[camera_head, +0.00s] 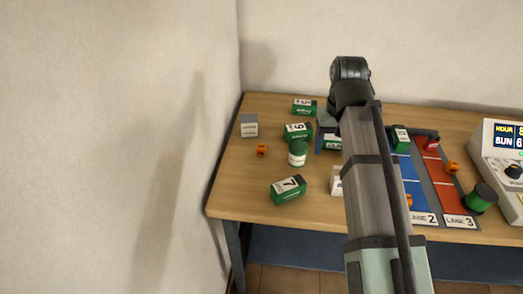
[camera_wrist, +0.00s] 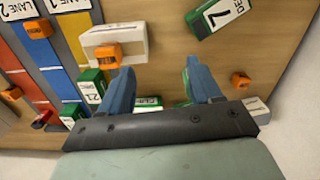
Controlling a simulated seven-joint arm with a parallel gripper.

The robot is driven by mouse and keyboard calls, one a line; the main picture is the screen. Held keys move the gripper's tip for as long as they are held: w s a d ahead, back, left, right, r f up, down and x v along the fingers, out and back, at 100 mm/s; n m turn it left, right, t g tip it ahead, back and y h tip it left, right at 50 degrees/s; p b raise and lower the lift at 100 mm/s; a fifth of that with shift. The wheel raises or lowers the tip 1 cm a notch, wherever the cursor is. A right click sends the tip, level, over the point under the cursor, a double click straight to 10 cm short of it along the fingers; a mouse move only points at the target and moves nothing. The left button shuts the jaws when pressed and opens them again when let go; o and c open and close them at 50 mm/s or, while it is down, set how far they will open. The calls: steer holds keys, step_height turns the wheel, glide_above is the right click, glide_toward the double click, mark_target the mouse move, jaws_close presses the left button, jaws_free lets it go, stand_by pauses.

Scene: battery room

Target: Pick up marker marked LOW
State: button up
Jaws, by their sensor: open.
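Small orange markers lie about the table. In the wrist view one orange marker (camera_wrist: 107,56) is at a white block (camera_wrist: 97,38), close to my left finger. Another (camera_wrist: 240,80) lies right of my fingers. I cannot read LOW on any of them. My gripper (camera_wrist: 159,66) points down, open, with nothing visibly held between its blue fingers. In the head view my arm mostly hides it.
Green-and-white numbered boxes, such as the 7 box (camera_head: 288,190), stand on the wooden table (camera_head: 240,195). A green-capped container (camera_head: 297,157) and a grey box (camera_head: 249,126) are nearby. A console (camera_head: 506,165) is at the right. The front-left table area is clear.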

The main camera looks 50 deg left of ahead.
steer(key=s+a+f+n, duration=0.15)
steer(key=s+a, duration=0.25)
steer(key=a, duration=0.4)
steer(key=s+a+n, duration=0.2)
steer(key=s+a, duration=0.2)
steer(key=a, duration=0.3)
steer(key=n, duration=1.2)
glide_above(261, 146)
steer(key=f, duration=0.8)
steer(key=shift+s+a, duration=0.25)
steer(key=shift+w+d+f, duration=0.15)
steer(key=shift+d+f, duration=0.05)
steer(key=shift+f, duration=1.1)
steer(key=shift+w+d+f, duration=0.1)
steer(key=shift+d+f, duration=0.1)
steer(key=shift+f, duration=1.05)
steer(key=shift+c, duration=0.5)
steer(key=c, duration=0.9)
steer(key=shift+r, duration=0.1)
steer(key=shift+c, duration=0.2)
